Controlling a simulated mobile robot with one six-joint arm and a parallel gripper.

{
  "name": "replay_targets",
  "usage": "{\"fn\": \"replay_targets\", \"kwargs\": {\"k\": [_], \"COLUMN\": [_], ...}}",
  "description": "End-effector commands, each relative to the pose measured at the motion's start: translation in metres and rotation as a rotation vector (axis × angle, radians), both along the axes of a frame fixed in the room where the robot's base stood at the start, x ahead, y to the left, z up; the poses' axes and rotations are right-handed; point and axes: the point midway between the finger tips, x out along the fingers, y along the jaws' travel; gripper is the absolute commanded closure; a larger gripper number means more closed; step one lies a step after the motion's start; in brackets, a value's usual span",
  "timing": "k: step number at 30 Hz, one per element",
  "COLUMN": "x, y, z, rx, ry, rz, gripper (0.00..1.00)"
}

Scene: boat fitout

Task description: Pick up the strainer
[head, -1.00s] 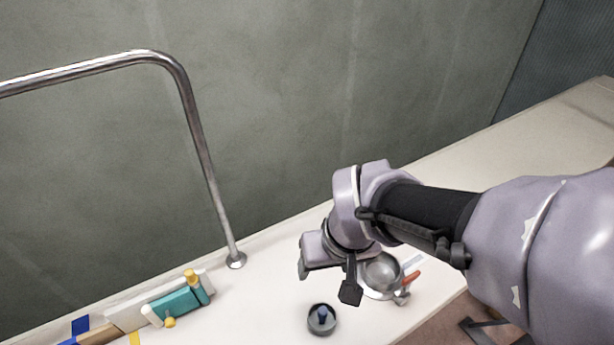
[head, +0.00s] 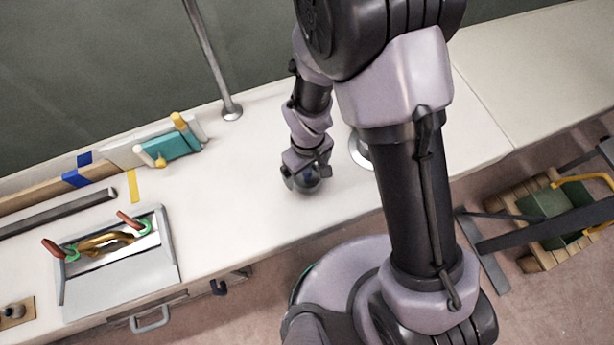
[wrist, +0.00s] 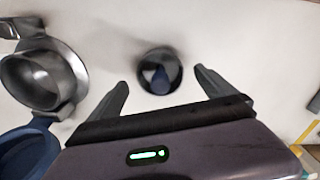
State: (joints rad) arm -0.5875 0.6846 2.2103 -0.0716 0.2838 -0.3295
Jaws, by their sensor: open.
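My gripper is open and holds nothing.
A metal cup-shaped fitting (wrist: 38,78) stands left of the gripper in the wrist view, with a blue round part (wrist: 25,152) below it. A teal-and-white block (head: 170,147) and a grey tray (head: 120,278) with tools lie left on the bench (head: 235,190).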

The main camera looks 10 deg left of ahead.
Motion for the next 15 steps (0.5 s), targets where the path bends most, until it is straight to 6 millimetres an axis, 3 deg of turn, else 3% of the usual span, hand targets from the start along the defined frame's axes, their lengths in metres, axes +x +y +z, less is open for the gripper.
{"fn": "replay_targets", "kwargs": {"k": [3,6,12,15], "x": [0.000,0.000,0.000,0.000], "y": [0.002,0.002,0.002,0.002], "z": [-0.029,-0.045,-0.043,-0.043], "rx": [-0.001,-0.001,-0.001,-0.001], "ry": [0.002,0.001,0.001,0.001], "rz": [0.000,-0.001,-0.001,-0.001], "gripper": [0.05,0.05,0.05,0.25]}}
